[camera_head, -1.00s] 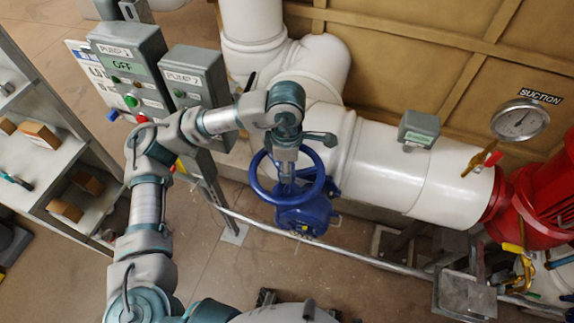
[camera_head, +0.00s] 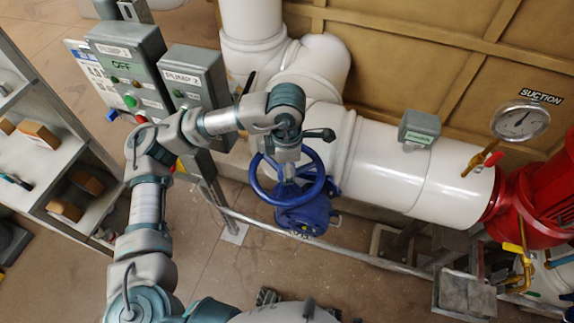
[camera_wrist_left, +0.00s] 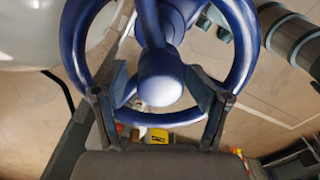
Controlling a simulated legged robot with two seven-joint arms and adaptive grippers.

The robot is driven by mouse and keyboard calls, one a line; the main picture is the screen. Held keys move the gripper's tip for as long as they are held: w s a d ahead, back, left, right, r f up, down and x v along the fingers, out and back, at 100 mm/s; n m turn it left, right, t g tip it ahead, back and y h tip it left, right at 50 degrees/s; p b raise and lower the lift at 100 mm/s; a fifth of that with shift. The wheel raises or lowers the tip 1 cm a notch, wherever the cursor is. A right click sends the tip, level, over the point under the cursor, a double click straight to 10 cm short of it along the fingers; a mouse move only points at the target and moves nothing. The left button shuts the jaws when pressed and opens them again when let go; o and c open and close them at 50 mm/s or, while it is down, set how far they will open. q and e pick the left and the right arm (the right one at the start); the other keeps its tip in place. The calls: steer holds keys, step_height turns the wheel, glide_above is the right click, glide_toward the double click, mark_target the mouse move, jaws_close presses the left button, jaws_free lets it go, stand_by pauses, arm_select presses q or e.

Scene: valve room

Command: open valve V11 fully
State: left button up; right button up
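A blue handwheel (camera_head: 258,186) sits on a blue valve body (camera_head: 306,217) below the white pipe. No V11 label is readable on it. My left gripper (camera_head: 287,178) reaches down to the wheel's middle from above. In the left wrist view, the wheel's rounded hub (camera_wrist_left: 160,78) lies between the two spread fingers of my left gripper (camera_wrist_left: 156,78). A small gap seems to remain on each side of the hub; whether a finger touches a spoke or the rim cannot be told. My right gripper is not in view.
Pump control boxes (camera_head: 128,70) stand behind my left arm, and a shelf (camera_head: 45,165) is at the left. A large white pipe (camera_head: 400,168) runs right to a red pump (camera_head: 545,195). A thin rail (camera_head: 340,254) crosses below the valve. Floor in front is mostly clear.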

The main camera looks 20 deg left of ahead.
arm_select(q)
steer(key=shift+r, duration=0.15)
step_height(320, 180, up, 7)
steer(key=p, duration=0.4)
steer(key=shift+f, duration=0.25)
